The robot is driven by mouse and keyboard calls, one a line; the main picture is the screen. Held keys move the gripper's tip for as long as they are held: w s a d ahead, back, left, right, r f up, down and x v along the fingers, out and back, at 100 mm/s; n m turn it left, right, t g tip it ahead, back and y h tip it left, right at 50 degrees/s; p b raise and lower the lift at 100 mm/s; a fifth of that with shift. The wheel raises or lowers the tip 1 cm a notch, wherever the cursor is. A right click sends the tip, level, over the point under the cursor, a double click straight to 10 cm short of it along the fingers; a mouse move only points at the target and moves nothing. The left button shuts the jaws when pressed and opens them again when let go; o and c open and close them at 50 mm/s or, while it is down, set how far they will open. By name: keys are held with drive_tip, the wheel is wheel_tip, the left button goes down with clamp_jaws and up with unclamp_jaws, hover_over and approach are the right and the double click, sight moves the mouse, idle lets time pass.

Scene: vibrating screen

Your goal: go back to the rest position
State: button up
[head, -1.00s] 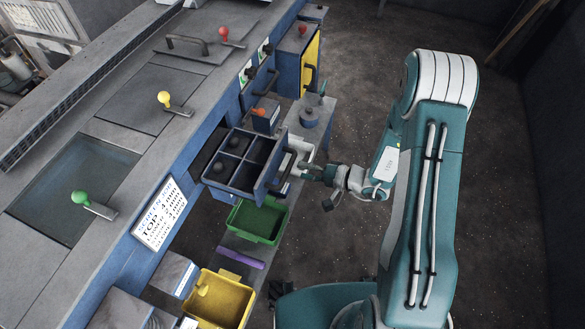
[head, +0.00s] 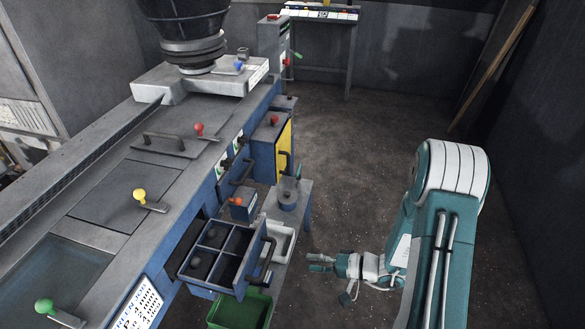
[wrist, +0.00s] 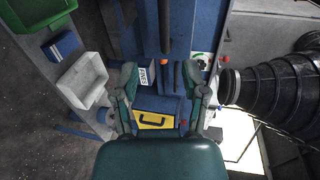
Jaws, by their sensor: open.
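My gripper (head: 320,262) is open and empty in the head view, out over the floor to the right of the machine. It also shows in the wrist view (wrist: 160,76), its two fingers spread apart with nothing between them. The blue drawer (head: 216,287) is pulled out of the machine's side. Its divided inside has dark round lumps in some compartments. The drawer's dark handle (head: 268,252) is left of my gripper, clear of it.
A low side bench (head: 302,203) carries a white tray (head: 288,232). A green bin (head: 258,308) is below the drawer. A yellow door panel (head: 285,145) is farther back. Dark walls close off the right; open floor (head: 370,160) stretches behind my arm.

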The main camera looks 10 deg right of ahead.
drive_tip(key=shift+r, duration=0.1)
drive_tip(key=s+a+r+n+g+h, duration=0.2)
drive_tip(key=s+r+n+g, duration=0.15)
drive_tip(key=r, duration=0.35)
drive_tip(key=s+a+r+n+g+h, duration=0.1)
drive_tip(key=s+r+n+g+h, duration=0.15)
drive_tip(key=s+r, duration=0.35)
drive_tip(key=s+d+r+t+h, duration=0.3)
drive_tip(key=r+h, duration=0.2)
drive_tip(key=r, duration=0.2)
drive_tip(key=s+d+r+m+t+h, duration=0.1)
drive_tip(key=s+d+r+t+h, duration=0.1)
drive_tip(key=r, duration=0.5)
drive_tip(key=s+d+h, duration=0.1)
drive_tip(key=s+h, duration=0.1)
drive_tip(key=h, duration=0.1)
drive_tip(key=shift+r+t, duration=0.35)
drive_tip(key=shift+t, duration=0.05)
